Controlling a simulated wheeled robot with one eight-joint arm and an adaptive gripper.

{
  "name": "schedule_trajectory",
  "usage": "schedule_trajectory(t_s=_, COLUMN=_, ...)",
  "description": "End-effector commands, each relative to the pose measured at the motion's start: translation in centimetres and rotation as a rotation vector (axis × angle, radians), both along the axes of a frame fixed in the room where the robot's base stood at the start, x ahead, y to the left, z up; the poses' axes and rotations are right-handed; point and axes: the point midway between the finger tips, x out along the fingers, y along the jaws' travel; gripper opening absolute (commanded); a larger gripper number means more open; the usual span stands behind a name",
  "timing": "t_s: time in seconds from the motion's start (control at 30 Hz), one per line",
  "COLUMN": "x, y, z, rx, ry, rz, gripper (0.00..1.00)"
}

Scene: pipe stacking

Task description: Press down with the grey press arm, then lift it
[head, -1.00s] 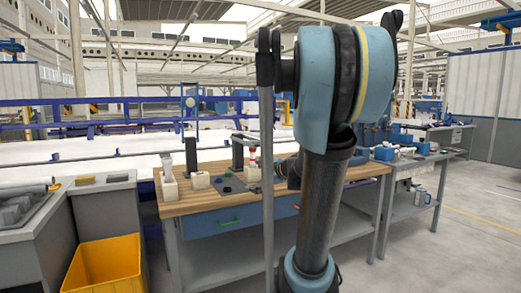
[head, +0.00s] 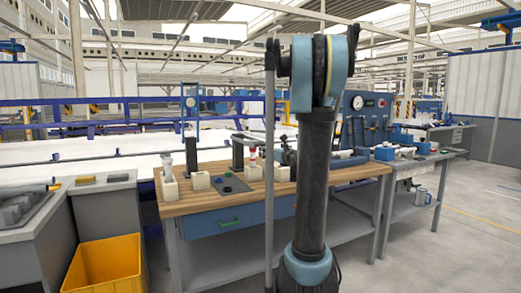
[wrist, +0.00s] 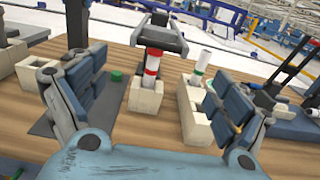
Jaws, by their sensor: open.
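The grey press arm (wrist: 160,36) shows at the top middle of the wrist view as a dark forked piece with a crossbar. It sits over a white pipe with a red band (wrist: 152,65), which stands upright in a pale block (wrist: 146,94). My gripper (wrist: 160,78) is open and empty, with one finger on each side of this view. The press arm and banded pipe lie ahead between the fingers, with no contact visible. In the head view my own arm hides most of the gripper.
A second white pipe (wrist: 202,66) stands in a pale block to the right. A dark upright post (wrist: 77,22) rises at the left. The wooden bench (head: 195,207) carries several more blocks. A yellow bin (head: 103,264) stands on the floor at the left.

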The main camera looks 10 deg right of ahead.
Motion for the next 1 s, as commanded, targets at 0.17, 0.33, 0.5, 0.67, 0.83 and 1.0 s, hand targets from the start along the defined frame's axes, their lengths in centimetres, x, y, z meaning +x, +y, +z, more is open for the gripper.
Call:
schedule_trajectory(t_s=0.17, x=2.9, y=1.1, z=0.0, rx=-0.001, ry=0.0, rz=0.003, gripper=0.92)
schedule_trajectory(t_s=0.33, x=5.7, y=1.9, z=0.0, rx=-0.001, ry=0.0, rz=0.003, gripper=0.92)
schedule_trajectory(t_s=0.5, x=8.3, y=2.8, z=0.0, rx=-0.002, ry=0.0, rz=0.003, gripper=0.92)
schedule_trajectory(t_s=0.67, x=10.2, y=3.4, z=0.0, rx=-0.002, ry=0.0, rz=0.001, gripper=0.92)
schedule_trajectory(t_s=0.83, x=11.3, y=3.8, z=0.0, rx=-0.002, ry=0.0, rz=0.001, gripper=0.92)
schedule_trajectory(t_s=1.0, x=11.6, y=3.8, z=0.0, rx=-0.002, ry=0.0, rz=0.001, gripper=0.92)
